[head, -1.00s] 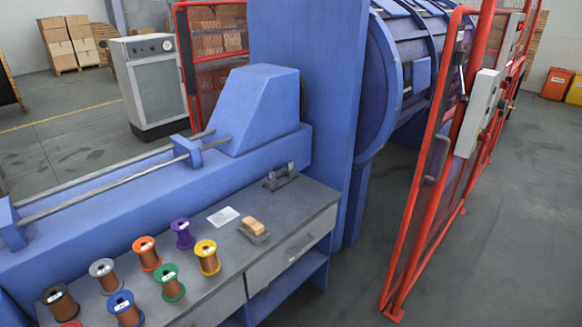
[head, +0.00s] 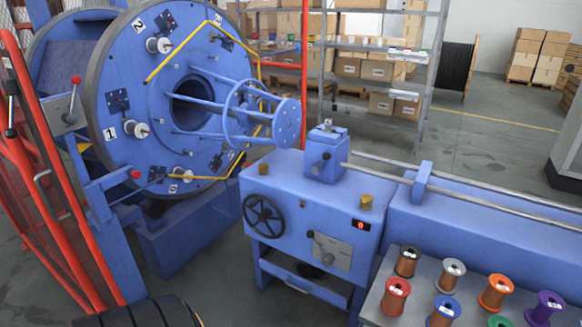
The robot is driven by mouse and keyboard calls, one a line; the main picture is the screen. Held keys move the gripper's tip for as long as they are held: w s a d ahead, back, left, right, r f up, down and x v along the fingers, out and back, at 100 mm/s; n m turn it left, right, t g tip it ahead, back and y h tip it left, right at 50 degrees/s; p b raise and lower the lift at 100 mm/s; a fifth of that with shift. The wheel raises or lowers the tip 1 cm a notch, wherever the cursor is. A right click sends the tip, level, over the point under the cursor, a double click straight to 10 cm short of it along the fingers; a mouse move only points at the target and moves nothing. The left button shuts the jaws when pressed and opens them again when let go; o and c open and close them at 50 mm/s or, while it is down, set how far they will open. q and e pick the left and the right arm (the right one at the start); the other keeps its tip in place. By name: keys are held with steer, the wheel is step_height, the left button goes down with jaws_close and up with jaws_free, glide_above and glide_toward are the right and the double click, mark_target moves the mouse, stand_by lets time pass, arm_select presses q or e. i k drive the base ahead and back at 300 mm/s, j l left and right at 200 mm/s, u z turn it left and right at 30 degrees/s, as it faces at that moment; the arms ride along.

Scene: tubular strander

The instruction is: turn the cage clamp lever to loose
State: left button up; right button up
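A lever with a red knob (head: 75,81) stands upright from a grey plate (head: 62,113) on a blue post, left of the big blue cage disc (head: 185,155). A second red knob (head: 135,174) sits lower, on a blue bar near the disc's edge. A short lever with a dark knob (head: 311,235) is on a grey panel (head: 331,250) of the blue machine cabinet. No label shows which one is the cage clamp lever. Neither of my grippers is in view.
An open red mesh guard door (head: 45,180) stands at the left. A black handwheel (head: 264,216) is on the cabinet (head: 290,187). Wire spools, one of them orange (head: 496,291), stand on a grey table at the lower right. Some floor is clear behind the machine.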

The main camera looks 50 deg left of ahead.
mark_target(318, 169)
steer(key=u, duration=1.5)
